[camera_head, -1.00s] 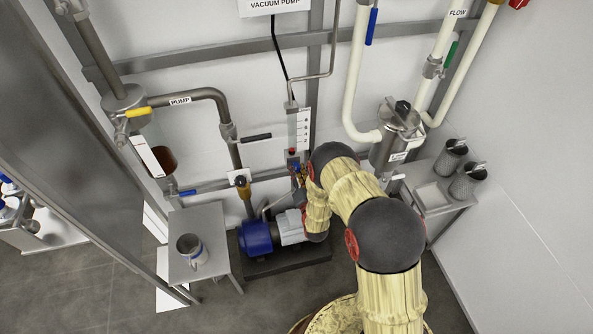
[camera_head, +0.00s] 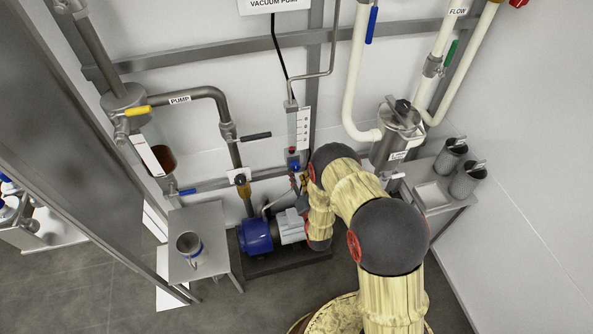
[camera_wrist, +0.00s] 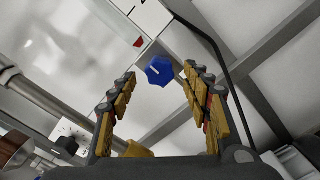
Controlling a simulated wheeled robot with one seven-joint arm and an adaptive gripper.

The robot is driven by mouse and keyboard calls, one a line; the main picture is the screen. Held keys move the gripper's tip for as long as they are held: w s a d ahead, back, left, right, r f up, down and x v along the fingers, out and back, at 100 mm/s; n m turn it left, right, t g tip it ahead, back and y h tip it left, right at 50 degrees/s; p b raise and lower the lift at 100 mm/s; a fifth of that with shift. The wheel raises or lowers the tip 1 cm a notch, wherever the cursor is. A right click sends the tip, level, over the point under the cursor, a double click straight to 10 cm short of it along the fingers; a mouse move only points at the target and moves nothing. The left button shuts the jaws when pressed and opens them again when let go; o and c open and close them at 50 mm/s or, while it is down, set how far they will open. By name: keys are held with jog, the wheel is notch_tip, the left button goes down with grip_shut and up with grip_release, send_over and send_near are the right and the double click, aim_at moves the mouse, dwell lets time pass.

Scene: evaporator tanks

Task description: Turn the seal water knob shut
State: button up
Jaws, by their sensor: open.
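The blue lobed knob (camera_wrist: 159,71) with a white pointer mark shows in the wrist view, below a white gauge panel. My gripper (camera_wrist: 160,75) is open, with one finger on each side of the knob in the picture. The fingertips appear apart from the knob; I cannot tell the depth between them. In the head view the small blue knob (camera_head: 295,166) sits below the scaled flow meter (camera_head: 301,128), and my arm partly hides the gripper beside it.
A blue and grey pump (camera_head: 256,236) stands on the floor below. A small table (camera_head: 213,217) with a metal cup (camera_head: 189,245) is at left. A grey rail (camera_head: 220,56) and pipes run along the wall. A black cable (camera_wrist: 215,50) passes right of the knob in the wrist view.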

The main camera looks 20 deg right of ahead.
jog(key=s, duration=0.8)
jog(key=shift+s, duration=0.1)
